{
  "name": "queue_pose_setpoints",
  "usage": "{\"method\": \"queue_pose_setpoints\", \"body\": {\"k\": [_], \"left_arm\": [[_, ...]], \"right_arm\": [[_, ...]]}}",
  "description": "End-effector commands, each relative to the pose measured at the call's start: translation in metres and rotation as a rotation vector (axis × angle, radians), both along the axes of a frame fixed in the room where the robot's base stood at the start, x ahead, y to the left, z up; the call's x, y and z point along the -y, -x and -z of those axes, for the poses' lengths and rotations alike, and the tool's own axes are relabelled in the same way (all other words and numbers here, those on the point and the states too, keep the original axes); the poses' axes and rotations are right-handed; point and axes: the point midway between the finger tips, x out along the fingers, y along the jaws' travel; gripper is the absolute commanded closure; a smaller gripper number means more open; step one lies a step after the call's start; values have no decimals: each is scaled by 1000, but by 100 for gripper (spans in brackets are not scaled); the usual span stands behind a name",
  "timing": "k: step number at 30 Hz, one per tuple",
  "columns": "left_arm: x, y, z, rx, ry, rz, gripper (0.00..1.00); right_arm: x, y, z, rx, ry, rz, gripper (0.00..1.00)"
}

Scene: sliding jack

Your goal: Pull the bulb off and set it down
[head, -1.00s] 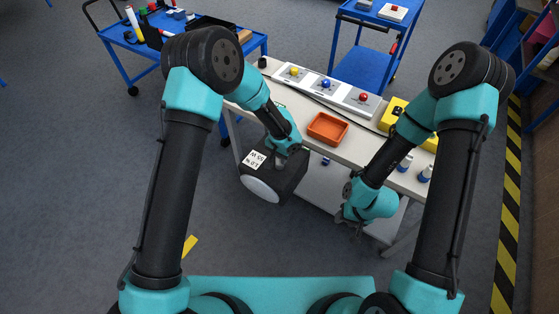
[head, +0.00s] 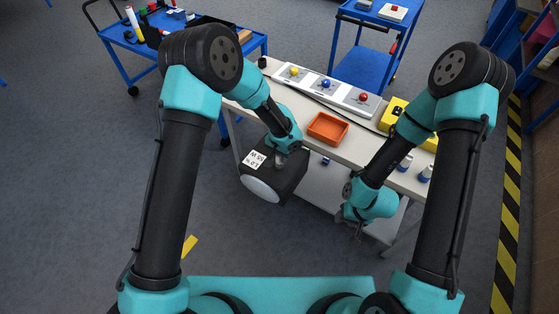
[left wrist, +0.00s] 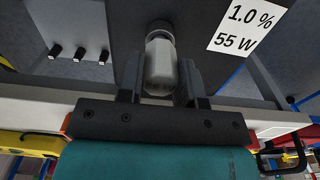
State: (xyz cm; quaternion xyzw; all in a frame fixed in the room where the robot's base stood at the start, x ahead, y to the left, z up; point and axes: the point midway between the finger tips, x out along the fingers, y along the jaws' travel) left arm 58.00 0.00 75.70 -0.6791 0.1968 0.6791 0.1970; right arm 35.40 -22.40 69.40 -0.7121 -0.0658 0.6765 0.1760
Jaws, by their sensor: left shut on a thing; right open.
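My left gripper (head: 281,158) is shut on a pale grey bulb (left wrist: 160,62), which lies between its two fingers in the left wrist view. The bulb's far end meets a dark round part on the black box (head: 277,181); I cannot tell whether it is still seated there. The box has a white round face and a white label (left wrist: 246,26) reading "1.0 %" and "55 W". In the head view the gripper and arm mostly hide the bulb. My right gripper (head: 353,226) is open and empty, low at the right in front of the table.
An orange tray (head: 327,140) stands on the white table (head: 350,150), right of my left gripper. Behind it are panels with yellow, blue and red buttons (head: 326,84). A yellow case (head: 392,112) and small bottles (head: 425,173) are at the right. Blue carts stand behind.

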Motion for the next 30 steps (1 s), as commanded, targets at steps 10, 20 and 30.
{"method": "queue_pose_setpoints", "body": {"k": [10,20,30], "left_arm": [[0,0,-6,1,1,-1,99],[0,0,-21,1,1,-1,99],[0,0,-33,1,1,0,99]], "right_arm": [[0,0,0,0,0,0,57],[0,0,0,0,0,0,57],[0,0,0,0,0,0,57]]}}
